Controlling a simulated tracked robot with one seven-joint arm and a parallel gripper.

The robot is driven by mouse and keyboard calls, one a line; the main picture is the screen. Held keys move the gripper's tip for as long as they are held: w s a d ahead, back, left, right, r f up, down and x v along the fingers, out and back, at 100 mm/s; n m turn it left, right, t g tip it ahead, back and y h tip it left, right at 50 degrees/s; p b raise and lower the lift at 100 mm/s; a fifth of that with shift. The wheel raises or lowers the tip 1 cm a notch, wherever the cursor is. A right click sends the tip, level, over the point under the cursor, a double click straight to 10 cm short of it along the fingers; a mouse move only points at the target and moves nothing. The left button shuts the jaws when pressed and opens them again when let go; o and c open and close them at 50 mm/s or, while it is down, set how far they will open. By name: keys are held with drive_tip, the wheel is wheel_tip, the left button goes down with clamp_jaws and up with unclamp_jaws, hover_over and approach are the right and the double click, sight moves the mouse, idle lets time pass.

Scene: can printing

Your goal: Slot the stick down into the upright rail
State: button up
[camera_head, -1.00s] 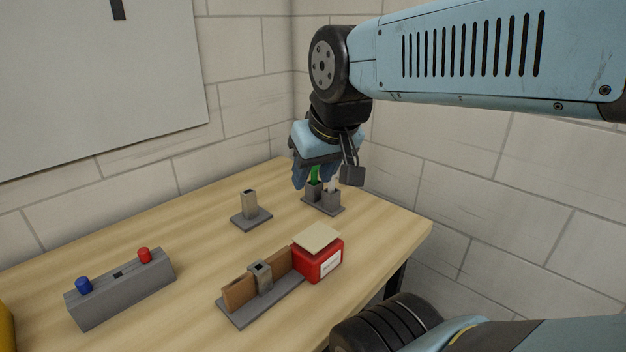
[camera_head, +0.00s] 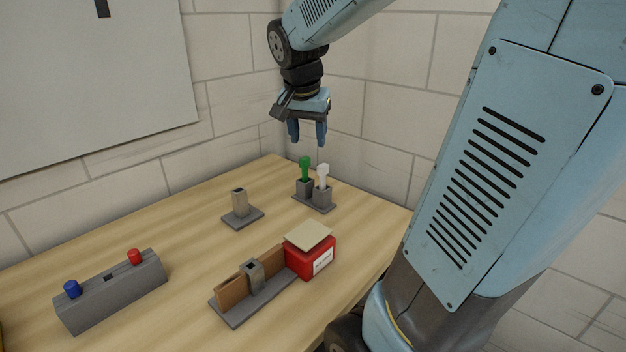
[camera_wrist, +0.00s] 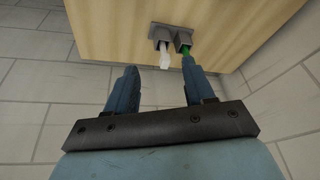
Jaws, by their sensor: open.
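A green stick (camera_head: 306,168) and a white stick (camera_head: 323,176) with wider heads stand upright in the two grey sockets of a holder (camera_head: 316,207) at the table's back corner. The white one (camera_wrist: 164,58) and the green one (camera_wrist: 186,50) also show in the wrist view. An upright grey hollow post (camera_head: 239,201) on a flat base stands to their left; its top opening is empty. It may be the upright rail; I cannot be sure. My gripper (camera_head: 307,138) is open and empty, pointing down above the sticks and apart from them.
A red box (camera_head: 317,262) with a beige lid stands front right, beside a brown board (camera_head: 233,293) in a grey clamp. A grey block (camera_head: 112,292) with blue and red knobs is at front left. Walls stand behind the table; its middle is clear.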

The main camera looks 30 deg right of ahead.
sight(322, 165)
drive_tip(key=w+d+f+m+g+h, duration=0.1)
drive_tip(key=w+d+f+m+h, duration=0.15)
drive_tip(key=w+d+m, duration=0.4)
drive_tip(key=shift+n+y, duration=0.45)
drive_tip(key=shift+n, duration=0.4)
drive_tip(key=x, duration=0.3)
drive_tip(key=w+a+x, duration=0.1)
drive_tip(key=x, duration=0.5)
drive_tip(key=shift+w+a+f, duration=0.15)
drive_tip(key=shift+w+f, duration=0.1)
drive_tip(key=shift+f, duration=0.1)
drive_tip(key=shift+x, duration=2.5)
drive_tip(key=shift+c, duration=0.4)
drive_tip(key=shift+r, duration=0.1)
clamp_jaws()
